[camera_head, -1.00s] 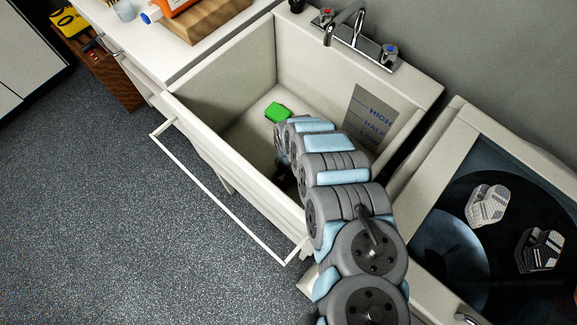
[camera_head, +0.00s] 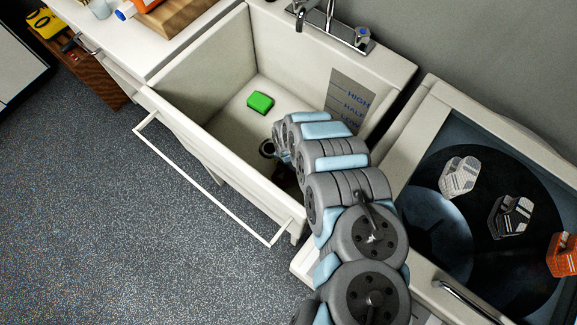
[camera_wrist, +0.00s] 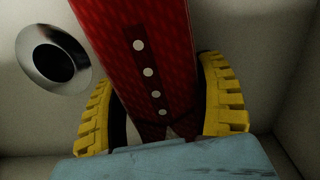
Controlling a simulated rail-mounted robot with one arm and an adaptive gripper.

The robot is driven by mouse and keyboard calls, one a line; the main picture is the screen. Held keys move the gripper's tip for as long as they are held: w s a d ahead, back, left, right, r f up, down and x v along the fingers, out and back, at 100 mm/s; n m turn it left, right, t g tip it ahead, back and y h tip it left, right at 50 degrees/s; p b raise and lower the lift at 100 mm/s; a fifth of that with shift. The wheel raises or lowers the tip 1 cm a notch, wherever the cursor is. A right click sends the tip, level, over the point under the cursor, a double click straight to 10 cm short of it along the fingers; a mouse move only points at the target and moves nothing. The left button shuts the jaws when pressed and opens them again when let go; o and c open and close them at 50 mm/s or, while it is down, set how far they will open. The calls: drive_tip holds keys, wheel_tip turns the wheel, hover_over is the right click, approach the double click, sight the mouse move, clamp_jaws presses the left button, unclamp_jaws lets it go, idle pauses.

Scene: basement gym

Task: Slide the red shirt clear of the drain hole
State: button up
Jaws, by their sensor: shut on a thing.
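The red shirt (camera_wrist: 155,60), with a row of white buttons, lies on the sink floor in the wrist view. My gripper (camera_wrist: 158,85) has its yellow fingers on either side of the shirt and is shut on it. The drain hole (camera_wrist: 60,62), a dark opening with a metal ring, is uncovered left of the shirt, with a strip of bare sink floor between them. In the head view the drain hole (camera_head: 267,148) shows just left of my arm's end. My arm hides the shirt and gripper there.
A green block (camera_head: 260,102) lies on the sink floor behind the drain. The pale sink walls (camera_head: 205,70) surround the work area, with a faucet (camera_head: 330,20) at the back. A white rail (camera_head: 205,180) runs along the sink's front.

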drive_tip(key=o, duration=1.2)
drive_tip(key=shift+o, duration=0.2)
drive_tip(key=shift+r, duration=0.15)
drive_tip(key=shift+w+r, duration=0.15)
drive_tip(key=shift+r, duration=0.4)
drive_tip(key=shift+d+r, duration=0.1)
drive_tip(key=shift+r, duration=3.3)
drive_tip(key=shift+s+r, duration=0.15)
drive_tip(key=shift+r, duration=0.6)
drive_tip(key=shift+s+r, duration=0.1)
drive_tip(key=shift+r, duration=0.6)
drive_tip(key=shift+w+r, duration=0.1)
drive_tip(key=shift+r, duration=0.35)
